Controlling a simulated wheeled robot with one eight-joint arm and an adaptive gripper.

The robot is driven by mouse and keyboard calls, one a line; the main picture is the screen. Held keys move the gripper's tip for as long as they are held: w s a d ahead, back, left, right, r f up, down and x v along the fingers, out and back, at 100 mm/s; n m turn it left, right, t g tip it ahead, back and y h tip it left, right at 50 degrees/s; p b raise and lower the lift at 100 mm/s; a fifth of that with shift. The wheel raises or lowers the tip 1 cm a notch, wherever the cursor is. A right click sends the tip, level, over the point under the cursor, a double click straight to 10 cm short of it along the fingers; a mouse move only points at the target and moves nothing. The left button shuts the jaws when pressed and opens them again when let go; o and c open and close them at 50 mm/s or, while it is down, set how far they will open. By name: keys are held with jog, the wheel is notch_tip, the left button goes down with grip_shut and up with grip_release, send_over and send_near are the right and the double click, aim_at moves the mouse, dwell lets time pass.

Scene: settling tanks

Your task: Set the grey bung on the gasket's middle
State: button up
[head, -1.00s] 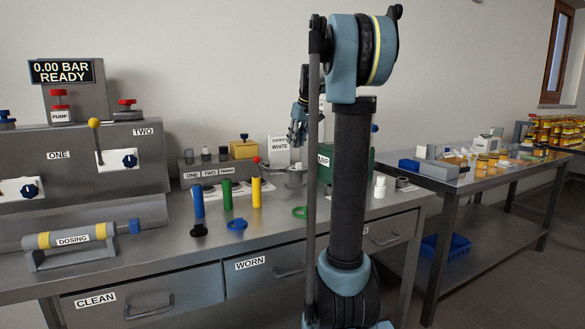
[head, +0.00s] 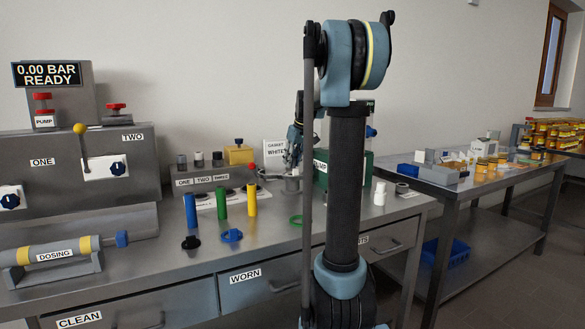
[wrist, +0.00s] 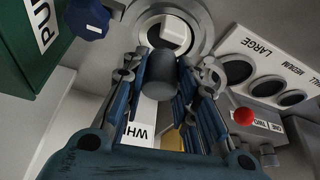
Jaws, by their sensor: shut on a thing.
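The grey bung, a dark grey cylinder, shows in the wrist view (wrist: 162,70) between the fingers of my gripper (wrist: 160,85), which is shut on it. In the head view my gripper (head: 293,148) hangs over the back of the bench, partly behind my arm, and the bung is hard to make out. Beyond the bung in the wrist view is a round grey metal fitting (wrist: 200,28) with a white blocky piece in its middle. Flat rings lie on the bench: black (head: 190,242), blue (head: 231,236) and green (head: 296,220). I cannot tell which is the gasket.
A sign reading WHITE (head: 274,152) stands by my gripper. A green pump box (wrist: 35,45) and a block with LARGE, MEDIUM and SMALL holes (wrist: 265,65) flank it. Blue, green and yellow (head: 251,200) cylinders stand in front.

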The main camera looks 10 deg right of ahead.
jog(key=shift+f, duration=1.15)
jog(key=shift+f, duration=0.1)
jog(key=o, duration=1.1)
jog(key=v, duration=1.2)
jog(key=shift+s, duration=0.1)
